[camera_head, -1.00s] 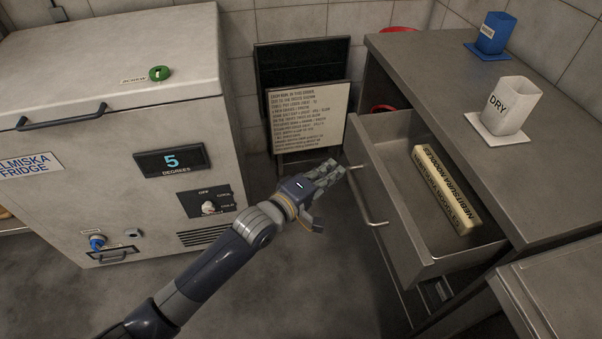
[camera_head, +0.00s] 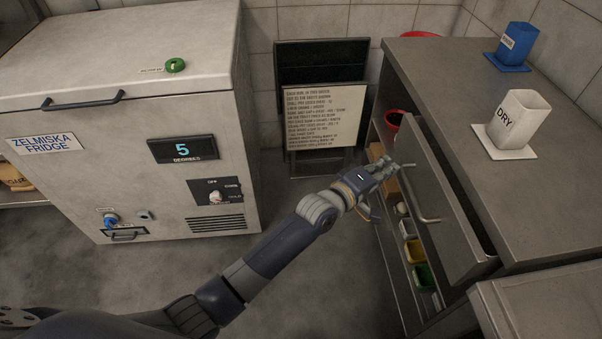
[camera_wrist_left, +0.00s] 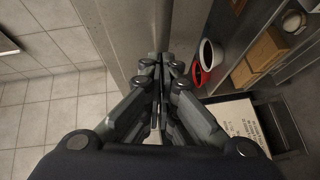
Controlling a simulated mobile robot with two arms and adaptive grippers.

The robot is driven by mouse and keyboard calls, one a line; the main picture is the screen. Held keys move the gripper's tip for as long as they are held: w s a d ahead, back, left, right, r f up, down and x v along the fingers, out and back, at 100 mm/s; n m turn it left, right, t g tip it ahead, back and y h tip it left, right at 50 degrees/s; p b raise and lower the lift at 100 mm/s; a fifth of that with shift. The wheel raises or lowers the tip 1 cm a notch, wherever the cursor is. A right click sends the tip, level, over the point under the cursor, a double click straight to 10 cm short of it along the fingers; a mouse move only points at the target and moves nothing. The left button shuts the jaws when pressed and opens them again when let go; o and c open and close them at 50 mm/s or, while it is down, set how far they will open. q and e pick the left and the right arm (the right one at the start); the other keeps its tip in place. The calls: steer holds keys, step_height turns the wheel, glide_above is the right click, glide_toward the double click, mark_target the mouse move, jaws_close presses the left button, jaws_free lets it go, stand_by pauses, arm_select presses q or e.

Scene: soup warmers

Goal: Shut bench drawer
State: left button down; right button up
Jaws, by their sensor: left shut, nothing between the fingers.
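The bench drawer (camera_head: 445,215) is a grey metal drawer under the bench top, standing out only a little. A narrow dark strip of its inside shows behind the front, and its contents are hidden. Its bar handle (camera_head: 418,200) faces my left arm. My left gripper (camera_head: 387,166) is shut and empty, at the far end of the drawer front near the handle; I cannot tell whether it touches. In the left wrist view its closed fingers (camera_wrist_left: 162,75) point at a grey metal surface. My right gripper is out of view.
The bench (camera_head: 450,85) carries a blue container (camera_head: 513,45) and a white DRY container (camera_head: 520,115). Shelves below hold a red pot (camera_head: 393,119) and several coloured tubs. A fridge (camera_head: 130,130) stands left, and a notice board (camera_head: 325,115) leans at the back. Floor between is clear.

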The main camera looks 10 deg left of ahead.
mark_target(414, 159)
arm_select(q)
steer(key=d, duration=0.1)
steer(key=w+d, duration=0.1)
steer(key=d, duration=0.1)
steer(key=shift+d, duration=0.3)
steer(key=shift+w+d, duration=0.1)
steer(key=shift+d, duration=0.1)
steer(key=shift+d+r, duration=0.15)
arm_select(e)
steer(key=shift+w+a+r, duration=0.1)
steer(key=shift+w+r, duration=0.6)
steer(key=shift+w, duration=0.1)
arm_select(q)
steer(key=shift+d+r, duration=0.1)
steer(key=shift+r, duration=0.05)
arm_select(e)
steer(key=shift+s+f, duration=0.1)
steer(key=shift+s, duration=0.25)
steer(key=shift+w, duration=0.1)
arm_select(q)
steer(key=shift+s+a, duration=0.25)
steer(key=shift+s, duration=0.35)
steer(key=v, duration=1.1)
steer(key=shift+w+a+f, duration=0.2)
steer(key=shift+a+f, duration=0.05)
steer(key=shift+a, duration=0.15)
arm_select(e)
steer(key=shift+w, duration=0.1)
